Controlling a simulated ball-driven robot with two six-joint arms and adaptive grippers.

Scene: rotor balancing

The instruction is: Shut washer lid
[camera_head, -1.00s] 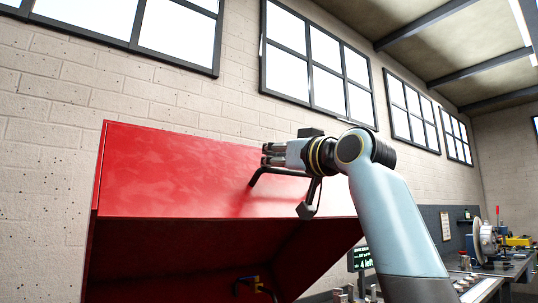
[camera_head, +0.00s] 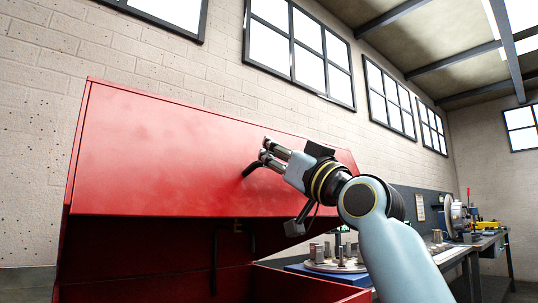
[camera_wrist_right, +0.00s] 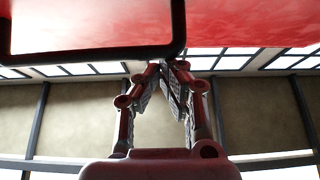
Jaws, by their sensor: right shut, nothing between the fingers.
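The washer's red lid (camera_head: 180,150) is raised over the red washer body (camera_head: 310,288) in the head view. There is an open gap between them. A dark bar handle (camera_head: 251,168) stands out from the lid's front face, partly hidden behind my right gripper (camera_head: 266,148). In the right wrist view, the handle (camera_wrist_right: 178,28) crosses the top, in front of the lid (camera_wrist_right: 240,22). My right gripper's fingertips (camera_wrist_right: 174,64) are together and empty, close below the handle; I cannot tell whether they touch it. My left gripper is out of view.
A round fixture (camera_head: 335,264) with metal pieces stands right of the washer, behind my right arm. A long workbench (camera_head: 465,247) with machines runs along the right. The brick wall (camera_head: 45,110) rises behind the washer.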

